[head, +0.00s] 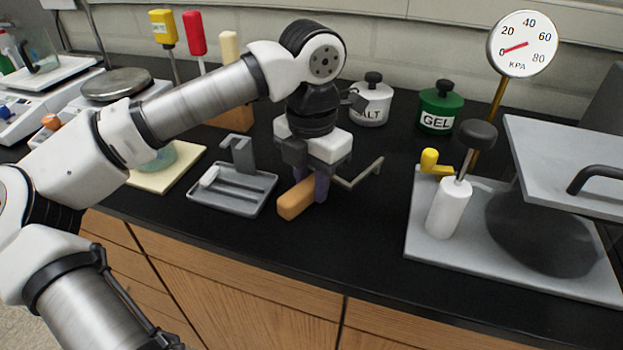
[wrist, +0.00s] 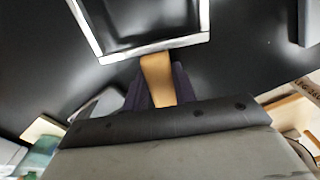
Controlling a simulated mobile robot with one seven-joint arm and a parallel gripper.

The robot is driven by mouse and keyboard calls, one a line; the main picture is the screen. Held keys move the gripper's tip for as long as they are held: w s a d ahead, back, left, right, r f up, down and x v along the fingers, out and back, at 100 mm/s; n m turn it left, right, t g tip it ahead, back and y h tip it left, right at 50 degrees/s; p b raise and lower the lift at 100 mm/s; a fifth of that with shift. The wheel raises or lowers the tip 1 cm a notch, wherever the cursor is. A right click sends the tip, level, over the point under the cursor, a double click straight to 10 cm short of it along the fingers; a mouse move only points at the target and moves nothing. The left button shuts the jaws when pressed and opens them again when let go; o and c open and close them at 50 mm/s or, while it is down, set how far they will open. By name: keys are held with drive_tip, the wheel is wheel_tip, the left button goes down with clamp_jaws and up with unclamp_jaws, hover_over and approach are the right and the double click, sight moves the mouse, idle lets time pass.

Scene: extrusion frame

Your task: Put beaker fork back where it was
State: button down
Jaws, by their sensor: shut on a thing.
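The beaker fork has a tan handle (head: 297,199) and a grey metal fork end (head: 362,173). My gripper (head: 312,182) points down and is shut on the handle, with the fork end reaching out to the right behind it. In the wrist view the handle (wrist: 158,80) sits between the dark fingers of my gripper (wrist: 157,88), and the squared metal end (wrist: 155,48) extends toward the top. The fork is at or just above the black counter; I cannot tell whether it touches. No beaker is in the fork.
A grey tray (head: 228,203) with an upright bracket is left of my gripper. SALT (head: 371,105) and GEL (head: 438,112) jars stand behind. A grey plate (head: 425,245) with a white-bodied plunger (head: 449,208) and a gauge (head: 522,44) are right. The counter (head: 350,225) between is clear.

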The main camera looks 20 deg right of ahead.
drive_tip(key=shift+f, duration=0.15)
drive_tip(key=c, duration=1.1)
unclamp_jaws()
drive_tip(key=shift+o, duration=0.2)
